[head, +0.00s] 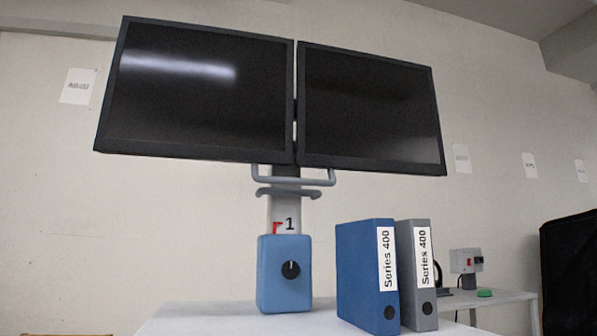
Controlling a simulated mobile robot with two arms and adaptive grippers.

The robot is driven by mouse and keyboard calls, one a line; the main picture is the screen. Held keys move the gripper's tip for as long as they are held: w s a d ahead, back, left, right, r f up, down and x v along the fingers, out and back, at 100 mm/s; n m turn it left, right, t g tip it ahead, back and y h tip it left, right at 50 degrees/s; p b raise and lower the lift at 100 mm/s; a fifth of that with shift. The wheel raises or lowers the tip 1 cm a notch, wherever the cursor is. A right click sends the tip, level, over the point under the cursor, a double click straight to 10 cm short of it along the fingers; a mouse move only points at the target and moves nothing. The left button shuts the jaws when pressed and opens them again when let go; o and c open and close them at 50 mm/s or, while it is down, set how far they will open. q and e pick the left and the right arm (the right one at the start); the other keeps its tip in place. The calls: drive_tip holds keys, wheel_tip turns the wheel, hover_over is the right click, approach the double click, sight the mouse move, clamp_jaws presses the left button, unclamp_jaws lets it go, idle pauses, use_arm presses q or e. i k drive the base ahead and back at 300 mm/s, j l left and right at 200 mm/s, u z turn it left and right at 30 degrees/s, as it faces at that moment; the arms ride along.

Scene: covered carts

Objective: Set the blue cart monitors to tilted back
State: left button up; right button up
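Two dark monitors stand side by side in the head view, the left one (195,90) and the right one (370,108), carried on one grey column (284,207). A grey handle bar (293,180) sits below them where they meet. A red mark and the number 1 (290,224) show just above the box. I cannot tell the monitors' exact tilt from this low view. Neither of my grippers is in view.
A blue binder (358,275) and a grey binder (407,276), both labelled Series 400, stand upright on the white top (220,318), right of the blue box. A second table (490,297) with a small grey device (466,262) and a dark covered shape (570,275) are farther right.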

sight(174, 90)
drive_tip(key=l+u, duration=0.1)
drive_tip(key=l, duration=0.25)
drive_tip(key=k+l+u, duration=0.15)
drive_tip(key=l, duration=0.2)
drive_tip(key=k+l+u, duration=0.1)
drive_tip(key=l, duration=0.25)
drive_tip(key=k+l+u, duration=0.15)
drive_tip(key=l, duration=0.2)
